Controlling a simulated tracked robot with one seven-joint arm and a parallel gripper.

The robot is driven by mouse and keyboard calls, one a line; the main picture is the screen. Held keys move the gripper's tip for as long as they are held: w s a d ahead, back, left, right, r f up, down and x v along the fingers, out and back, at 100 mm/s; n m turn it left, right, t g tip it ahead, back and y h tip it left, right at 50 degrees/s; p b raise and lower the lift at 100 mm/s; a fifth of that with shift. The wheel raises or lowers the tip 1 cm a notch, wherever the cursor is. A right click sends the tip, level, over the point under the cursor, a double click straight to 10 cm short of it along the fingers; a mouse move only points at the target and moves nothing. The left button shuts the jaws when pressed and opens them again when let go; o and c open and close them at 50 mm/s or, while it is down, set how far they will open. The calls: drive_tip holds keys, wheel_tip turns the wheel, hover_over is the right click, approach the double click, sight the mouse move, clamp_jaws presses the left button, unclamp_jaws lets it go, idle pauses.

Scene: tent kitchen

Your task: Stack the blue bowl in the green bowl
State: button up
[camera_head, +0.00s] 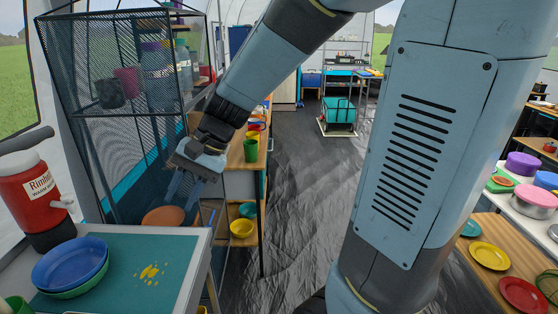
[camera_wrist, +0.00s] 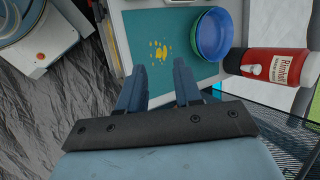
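The blue bowl (camera_head: 69,262) sits inside the green bowl (camera_head: 80,291) on the teal-topped table at the lower left of the head view. Only a strip of the green bowl's rim shows below it. In the wrist view the blue bowl (camera_wrist: 214,34) is at the top right, with the green bowl's edge (camera_wrist: 194,38) along its left side. My gripper (camera_head: 184,194) is above and behind the table, apart from the bowls. In the wrist view its two fingers (camera_wrist: 158,82) are spread with nothing between them.
A red-and-white jug (camera_head: 40,196) stands behind the bowls, close to them. The teal table top (camera_head: 185,256) is clear to their right, apart from yellow marks (camera_head: 150,273). A mesh rack (camera_head: 120,110) and a shelf with cups (camera_head: 251,150) stand near my gripper.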

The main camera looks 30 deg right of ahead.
drive_tip(key=s+d+r+n+t+h, duration=0.2)
drive_tip(key=s+d+r+t+h, duration=0.1)
drive_tip(key=d, duration=0.5)
drive_tip(key=s+d+r+n+t+h, duration=0.2)
drive_tip(key=s+d, duration=0.4)
drive_tip(key=d, duration=0.3)
drive_tip(key=shift+r+t+h, duration=0.5)
drive_tip(key=shift+r+h, duration=0.5)
drive_tip(key=shift+r, duration=0.3)
drive_tip(key=shift+s+d, duration=0.1)
drive_tip(key=shift+s, duration=0.05)
